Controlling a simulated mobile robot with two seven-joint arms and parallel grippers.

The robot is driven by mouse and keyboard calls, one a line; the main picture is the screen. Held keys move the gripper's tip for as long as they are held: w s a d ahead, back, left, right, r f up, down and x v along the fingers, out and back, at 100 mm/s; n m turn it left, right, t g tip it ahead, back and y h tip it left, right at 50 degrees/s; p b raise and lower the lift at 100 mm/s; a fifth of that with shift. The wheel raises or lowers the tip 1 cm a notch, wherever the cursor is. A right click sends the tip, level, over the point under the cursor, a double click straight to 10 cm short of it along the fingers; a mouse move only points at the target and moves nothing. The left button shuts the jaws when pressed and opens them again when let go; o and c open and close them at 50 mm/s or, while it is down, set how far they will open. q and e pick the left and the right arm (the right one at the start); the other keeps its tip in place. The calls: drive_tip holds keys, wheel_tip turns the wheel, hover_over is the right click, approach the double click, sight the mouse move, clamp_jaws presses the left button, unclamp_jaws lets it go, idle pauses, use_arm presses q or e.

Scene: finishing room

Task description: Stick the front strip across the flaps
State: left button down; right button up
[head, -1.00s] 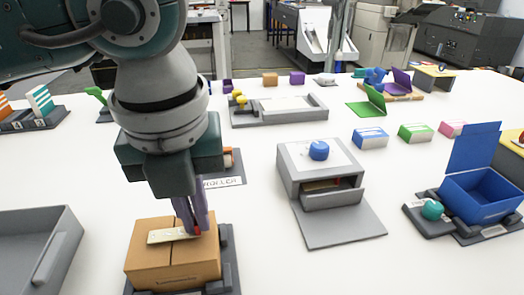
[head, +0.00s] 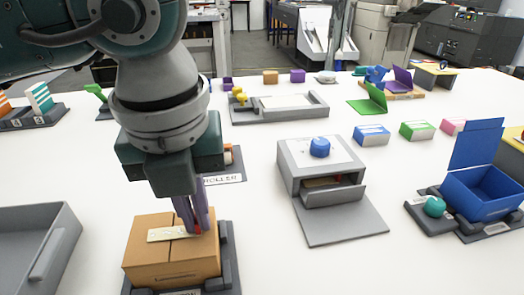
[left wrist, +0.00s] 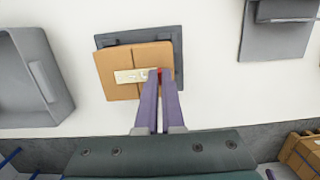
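A brown cardboard box (head: 150,265) with closed flaps stands on a dark grey holder (head: 229,262) at the front. A short cream strip (head: 167,235) lies across the seam between the flaps, near the middle of the top; it also shows in the left wrist view (left wrist: 128,76). My left gripper (head: 195,228) points down at the strip's right end. Its purple fingers are close together, with a red bit between the tips (left wrist: 159,72), and appear shut on that end. The fingers hide the end itself. My right gripper is not in view.
A grey tray (head: 62,222) stands left of the box. A grey dispenser (head: 290,170) with a blue knob and a blue open box (head: 485,192) stand to the right. A label reading ROLLER (head: 222,180) lies behind the gripper, partly hidden. White table shows between them.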

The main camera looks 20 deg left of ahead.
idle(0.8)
use_arm(q)
drive_tip(key=c, duration=0.6)
unclamp_jaws()
drive_tip(key=shift+c, duration=0.2)
drive_tip(key=shift+r, duration=0.15)
drive_tip(key=shift+r+p, duration=3.25)
drive_tip(key=shift+r, duration=0.7)
